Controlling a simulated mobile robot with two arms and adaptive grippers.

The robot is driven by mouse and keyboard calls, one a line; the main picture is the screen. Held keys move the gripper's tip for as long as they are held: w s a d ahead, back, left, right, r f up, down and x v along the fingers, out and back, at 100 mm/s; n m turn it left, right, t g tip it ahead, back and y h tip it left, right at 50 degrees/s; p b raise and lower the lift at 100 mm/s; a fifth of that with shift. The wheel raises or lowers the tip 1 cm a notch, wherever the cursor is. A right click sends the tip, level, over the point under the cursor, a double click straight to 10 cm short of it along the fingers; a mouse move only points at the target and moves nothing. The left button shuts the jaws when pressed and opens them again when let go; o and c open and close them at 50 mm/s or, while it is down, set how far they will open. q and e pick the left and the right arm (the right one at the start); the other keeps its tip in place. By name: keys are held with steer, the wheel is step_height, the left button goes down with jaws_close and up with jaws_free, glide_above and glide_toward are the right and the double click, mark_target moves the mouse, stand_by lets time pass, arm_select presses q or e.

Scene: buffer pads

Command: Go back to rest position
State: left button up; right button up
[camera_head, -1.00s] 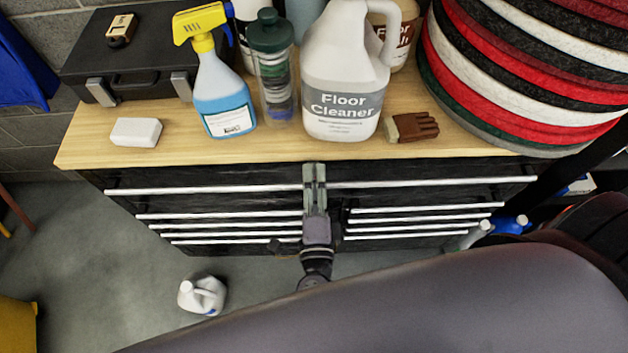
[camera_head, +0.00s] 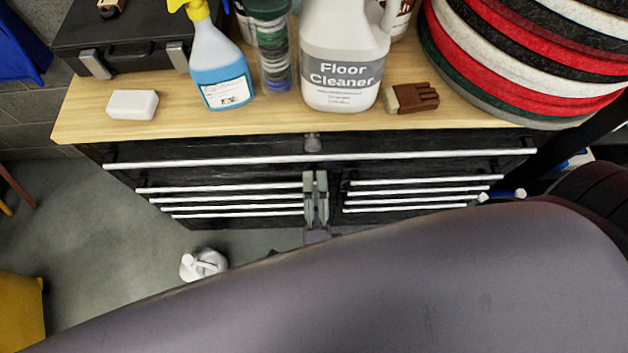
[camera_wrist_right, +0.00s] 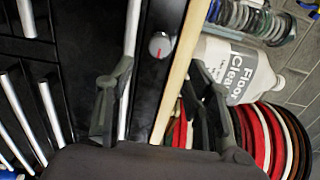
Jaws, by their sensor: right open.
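My right gripper (camera_head: 316,190) is in front of the black drawer cabinet (camera_head: 240,178), below its long top drawer handle. Its two fingers show a narrow gap in the head view. The cabinet's pale handles (camera_wrist_right: 38,100) and a round lock (camera_wrist_right: 160,45) show behind and between the fingers. A large grey arm part of mine covers the lower right of the head view. My left gripper is not in view.
On the wooden top (camera_head: 180,110) stand a Floor Cleaner jug (camera_head: 342,60), a blue spray bottle (camera_head: 222,70), a white block (camera_head: 132,104), a brown brush (camera_head: 412,97), a black case (camera_head: 130,45) and stacked round pads (camera_head: 530,60). A white jug (camera_head: 204,264) is on the floor.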

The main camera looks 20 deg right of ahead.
steer(key=s+a+f+n+g+y, duration=0.1)
steer(key=s+f+n+g+y, duration=0.2)
steer(key=f+n, duration=0.9)
steer(key=s+a+f+n+g+y, duration=0.1)
steer(key=f+n+g+y, duration=0.35)
steer(key=f, duration=1.25)
steer(key=s+d+f+n+g+h, duration=0.2)
steer(key=s+d+f+n+g, duration=0.5)
steer(key=s+d+f, duration=0.9)
steer(key=s+g, duration=0.2)
steer(key=s, duration=0.1)
steer(key=shift+d+f, duration=0.2)
steer(key=shift+f, duration=0.2)
steer(key=shift+s+h, duration=0.1)
steer(key=shift+h, duration=0.15)
